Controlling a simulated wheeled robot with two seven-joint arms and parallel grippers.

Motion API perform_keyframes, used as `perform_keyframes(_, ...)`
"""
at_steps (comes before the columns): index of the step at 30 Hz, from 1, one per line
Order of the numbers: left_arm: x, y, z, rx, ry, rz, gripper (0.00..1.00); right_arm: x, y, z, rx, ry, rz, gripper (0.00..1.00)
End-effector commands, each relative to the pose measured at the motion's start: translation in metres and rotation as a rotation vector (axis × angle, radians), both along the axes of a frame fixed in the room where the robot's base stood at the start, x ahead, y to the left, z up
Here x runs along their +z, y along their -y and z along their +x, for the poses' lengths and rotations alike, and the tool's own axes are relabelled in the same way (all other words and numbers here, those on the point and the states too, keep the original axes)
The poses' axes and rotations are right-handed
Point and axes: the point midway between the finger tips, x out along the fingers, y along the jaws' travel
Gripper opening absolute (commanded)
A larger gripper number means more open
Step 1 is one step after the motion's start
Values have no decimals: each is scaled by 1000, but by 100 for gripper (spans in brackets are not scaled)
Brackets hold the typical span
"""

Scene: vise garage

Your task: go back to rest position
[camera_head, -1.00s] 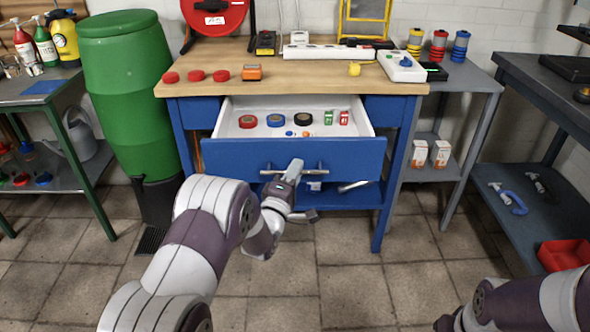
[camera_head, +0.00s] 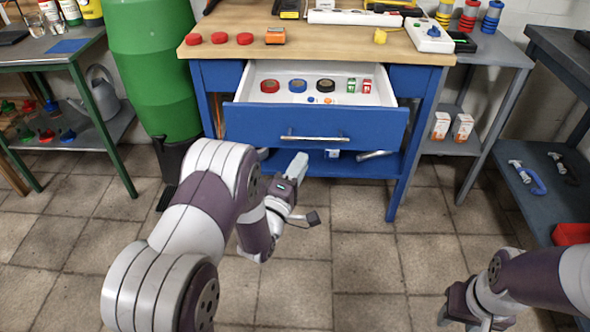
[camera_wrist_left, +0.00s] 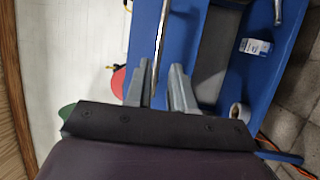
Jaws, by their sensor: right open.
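The blue workbench drawer (camera_head: 315,125) is pulled open. Its silver bar handle (camera_head: 315,138) is on the front, and nothing grips it. My left gripper (camera_head: 299,160) is just below the handle in the head view, apart from it. In the left wrist view, its two grey fingers (camera_wrist_left: 160,75) are spread, with the handle bar (camera_wrist_left: 163,30) seen beyond and between them. My right gripper (camera_head: 450,312) is low at the bottom right of the head view, over the floor, open and empty.
The drawer holds tape rolls (camera_head: 297,86) and small boxes. A green barrel (camera_head: 155,75) stands left of the workbench (camera_head: 330,50). A grey shelf table (camera_head: 490,60) and a dark bench (camera_head: 560,70) stand to the right. The tiled floor (camera_head: 365,265) in front is clear.

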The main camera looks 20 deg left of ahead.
Motion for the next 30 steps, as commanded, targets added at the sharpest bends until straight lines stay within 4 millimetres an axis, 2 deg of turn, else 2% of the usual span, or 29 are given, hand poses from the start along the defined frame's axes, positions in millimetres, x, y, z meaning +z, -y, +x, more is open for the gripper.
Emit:
perform_keyframes(3, -3, -3, -21, 1, -2, 0, 23, 4, 0, 0, 0, 0, 0, 43)
perform_keyframes(7, -6, -4, -31, 1, 0, 0, 23, 5, 0, 0, 0, 0, 0, 43)
perform_keyframes(20, -6, -4, -32, 0, 1, 0, 23, 5, 0, 0, 0, 0, 0, 43)
perform_keyframes(23, -10, -4, -31, 10, -13, 55, 23, 5, 0, 0, 0, 0, 0, 43)
perform_keyframes(26, -60, -6, -34, 31, -230, 287, 23, 5, 0, 0, 0, 0, 0, 43)
perform_keyframes(27, -87, -9, -41, 20, -372, 422, 23, 5, 0, 0, 0, 0, 0, 43)
perform_keyframes(29, -117, -16, -56, -34, -590, 641, 23, 5, 0, 0, 0, 0, 0, 43)
perform_keyframes(30, -130, -18, -71, -99, -726, 778, 23, 5, 0, 0, 0, 0, 0, 43)
